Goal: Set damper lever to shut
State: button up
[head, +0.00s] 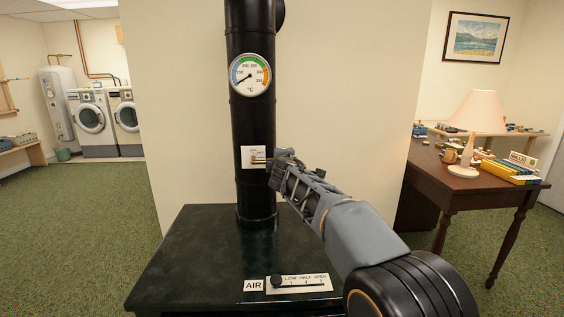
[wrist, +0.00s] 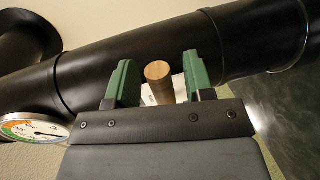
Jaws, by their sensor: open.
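The damper lever (head: 257,161) sticks out to the right from a small white plate (head: 249,150) on the black stovepipe (head: 251,120). The plate's lettering is too small to read, so I cannot tell the lever's setting. My gripper (head: 276,160) is at the pipe, right by the lever's end. In the wrist view the lever's round wooden end (wrist: 158,71) stands between the two green fingers of my open gripper (wrist: 160,82). Gaps show on both sides, the wider one to the right. Most of the plate is hidden in the wrist view.
A dial thermometer (head: 250,75) sits on the pipe above the plate. The dark stove top (head: 190,255) below carries an AIR slider (head: 298,283) at its front. A wooden desk (head: 450,175) with a lamp (head: 478,115) stands at right. Green carpet (head: 75,220) is clear at left.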

jog(key=s+r, duration=0.2)
jog(key=s, duration=1.1)
jog(key=shift+s+d+r+b, duration=0.3)
jog(key=shift+s+r+b, duration=0.05)
jog(key=shift+r+b, duration=0.1)
jog(key=s+d+r+m+g+h+p, duration=0.25)
jog(key=s+d+m+p, duration=0.3)
jog(key=p, duration=0.35)
jog(key=s+d+r+m+g+h+p, duration=0.1)
jog(key=s+d+m+g+p, duration=0.35)
jog(key=d+p, duration=0.35)
jog(key=s+m+g+y+p, duration=0.3)
jog(key=s+m+g+p, duration=0.2)
jog(key=s+m+p, duration=0.3)
jog(key=shift+s+d+f+p, duration=0.4)
jog(key=shift+s+p, duration=1.75)
jog(key=shift+s, duration=0.5)
jog(key=shift+s+r, duration=0.15)
jog(key=shift+s, duration=0.2)
